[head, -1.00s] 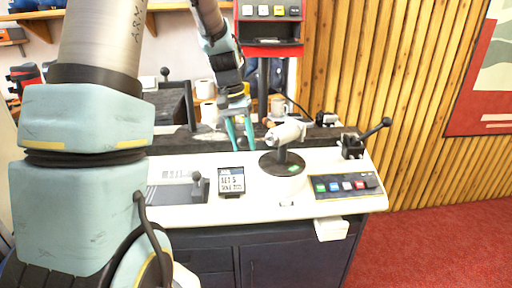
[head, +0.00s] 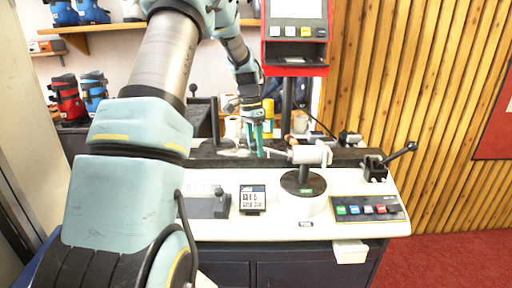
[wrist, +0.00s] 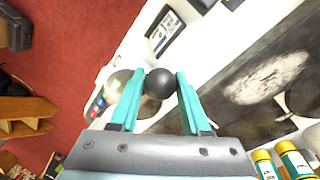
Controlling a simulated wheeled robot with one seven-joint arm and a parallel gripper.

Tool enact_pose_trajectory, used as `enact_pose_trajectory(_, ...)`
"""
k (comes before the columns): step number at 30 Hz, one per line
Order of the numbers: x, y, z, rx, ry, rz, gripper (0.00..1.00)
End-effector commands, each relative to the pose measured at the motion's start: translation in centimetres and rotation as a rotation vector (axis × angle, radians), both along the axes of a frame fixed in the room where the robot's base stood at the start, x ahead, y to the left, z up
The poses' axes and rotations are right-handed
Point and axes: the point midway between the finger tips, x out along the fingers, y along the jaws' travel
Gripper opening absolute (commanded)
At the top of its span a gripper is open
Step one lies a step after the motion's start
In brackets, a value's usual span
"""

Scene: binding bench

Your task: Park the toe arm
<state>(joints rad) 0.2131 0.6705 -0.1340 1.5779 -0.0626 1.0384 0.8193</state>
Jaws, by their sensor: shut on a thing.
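The toe arm, as it appears, is a pale cylinder (head: 310,154) on a dark round turntable (head: 296,184), with a thin rod running left from it. My gripper (head: 261,154) is at the left end of this rod, over the dark strip at the back of the white bench top. In the wrist view, a black ball knob (wrist: 160,83) sits between the teal fingers of my gripper (wrist: 157,88), which are shut on it. The rod behind the knob is mostly hidden in that view.
A button panel (head: 368,209) and a black-handled lever (head: 400,154) are at the right. Behind stand a red-framed console (head: 296,70) and yellow-capped bottles (wrist: 293,161).

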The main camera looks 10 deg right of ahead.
Motion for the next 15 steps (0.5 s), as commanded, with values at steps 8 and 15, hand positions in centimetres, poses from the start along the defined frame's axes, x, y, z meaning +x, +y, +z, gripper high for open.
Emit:
enact_pose_trajectory(8, 0.42, -0.02, 0.09, 0.0, -0.009, -0.011, 0.0)
enact_pose_trajectory(15, 0.5, -0.04, 0.12, -0.002, -0.012, -0.01, 0.54)
